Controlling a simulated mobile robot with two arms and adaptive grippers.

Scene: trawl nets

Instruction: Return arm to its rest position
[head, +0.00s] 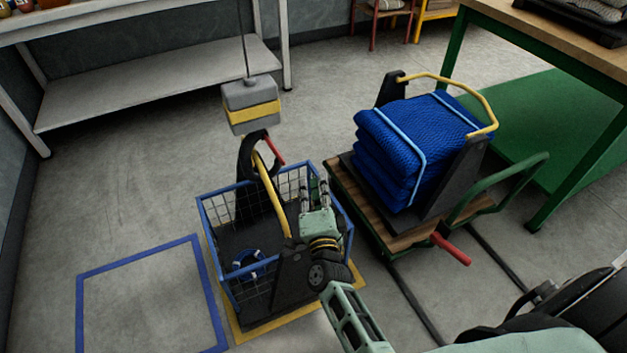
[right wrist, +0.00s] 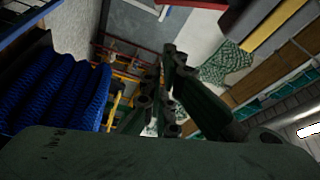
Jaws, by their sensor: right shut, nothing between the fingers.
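My right arm comes in from the lower right in the head view. Its pale green right gripper (head: 314,186) is over the right side of a blue-rimmed wire basket (head: 222,268). Its dark fingers also show in the right wrist view (right wrist: 168,58); they are close together with nothing between them. In the head view the gripper stands apart from the black hook (head: 246,160) to its left. The gripper and wrist hide part of the basket's right side. My left gripper is not in view.
The hook hangs from a grey and yellow block (head: 252,104), at a yellow bar (head: 272,195) in the basket. A wooden cart (head: 350,183) carries folded blue netting (head: 395,140) on the right; netting also shows in the right wrist view (right wrist: 58,90). A blue floor square (head: 150,255) is empty.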

